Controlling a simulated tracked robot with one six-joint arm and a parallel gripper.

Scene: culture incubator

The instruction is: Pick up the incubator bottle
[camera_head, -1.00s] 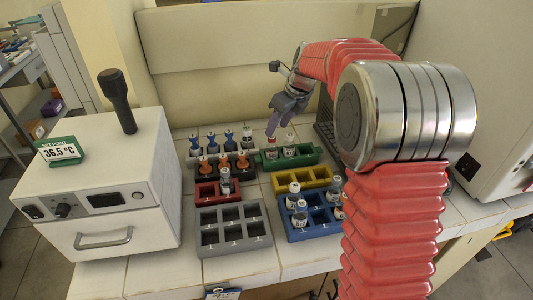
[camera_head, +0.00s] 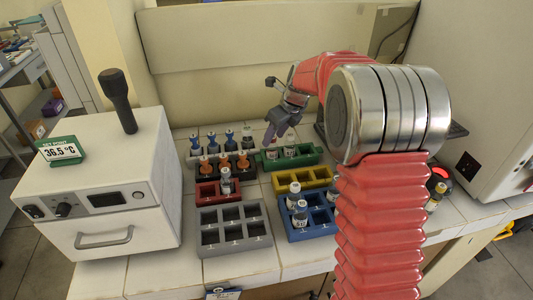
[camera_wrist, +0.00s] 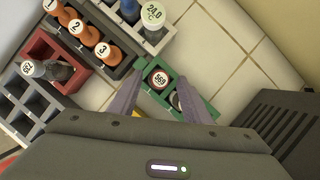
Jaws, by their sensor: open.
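My gripper (camera_head: 281,136) is open and empty, pointing down above the green rack (camera_head: 311,158) near the back of the bench. In the wrist view its two fingers (camera_wrist: 160,80) stand on either side of a bottle (camera_wrist: 158,79) with a round top label that seems to read 569, in the green rack (camera_wrist: 205,108). I cannot tell how far above the bottle the fingertips are. Another bottle in that rack is partly hidden by the right finger. A bottle marked 24.0 °C (camera_wrist: 152,13) stands in the rack beside it. I cannot tell which one is the incubator bottle.
The white incubator box (camera_head: 100,190) with a 36.5 °C sign (camera_head: 60,150) stands at left. Racks crowd the bench: red (camera_head: 207,190), grey (camera_head: 235,240), yellow (camera_head: 290,182) and blue (camera_head: 300,233). Orange-topped bottles (camera_wrist: 82,32) stand close by. The grey rack's slots look empty.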

